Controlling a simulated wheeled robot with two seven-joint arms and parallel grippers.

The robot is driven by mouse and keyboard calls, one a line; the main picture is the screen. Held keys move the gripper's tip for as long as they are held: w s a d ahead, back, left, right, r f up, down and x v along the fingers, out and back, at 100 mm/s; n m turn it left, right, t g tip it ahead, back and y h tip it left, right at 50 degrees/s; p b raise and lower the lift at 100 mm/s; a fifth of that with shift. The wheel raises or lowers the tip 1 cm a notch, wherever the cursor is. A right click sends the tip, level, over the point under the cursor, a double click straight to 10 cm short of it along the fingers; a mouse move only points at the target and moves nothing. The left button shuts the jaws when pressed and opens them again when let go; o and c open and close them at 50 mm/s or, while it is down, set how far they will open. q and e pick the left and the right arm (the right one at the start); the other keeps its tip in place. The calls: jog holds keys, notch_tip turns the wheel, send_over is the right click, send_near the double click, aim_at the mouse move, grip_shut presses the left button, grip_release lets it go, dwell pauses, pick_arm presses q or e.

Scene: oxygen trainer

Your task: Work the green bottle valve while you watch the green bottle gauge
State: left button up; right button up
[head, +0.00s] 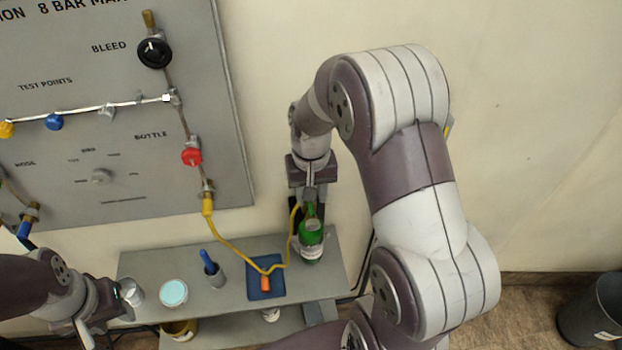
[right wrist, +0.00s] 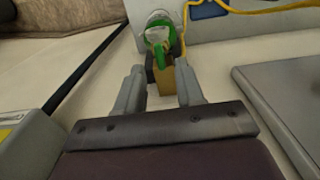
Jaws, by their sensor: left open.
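The green bottle (head: 311,243) stands on the right part of the grey bench, with a pale patch on its front. Its top is partly hidden by my right gripper (head: 310,197), which comes down over it. In the right wrist view, the fingers of my right gripper (right wrist: 160,82) stand apart, with the green valve (right wrist: 158,36) and a brass part (right wrist: 161,79) between or just past their tips. I cannot tell whether they touch it. I cannot make out a readable gauge on the bottle. My left gripper (head: 122,297) is open at the bench's left end, beside a small shiny cup.
A yellow hose (head: 235,252) runs from the wall panel (head: 230,150) across a blue tray (head: 279,291) with an orange piece to the bottle. A cyan-topped jar (head: 173,292) and a blue-handled item (head: 209,264) stand on the bench. A grey bin (head: 597,315) is at right.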

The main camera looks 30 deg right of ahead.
aim_at(311, 206)
notch_tip(311, 206, up, 10)
jog(key=p, duration=0.1)
dwell(0.9)
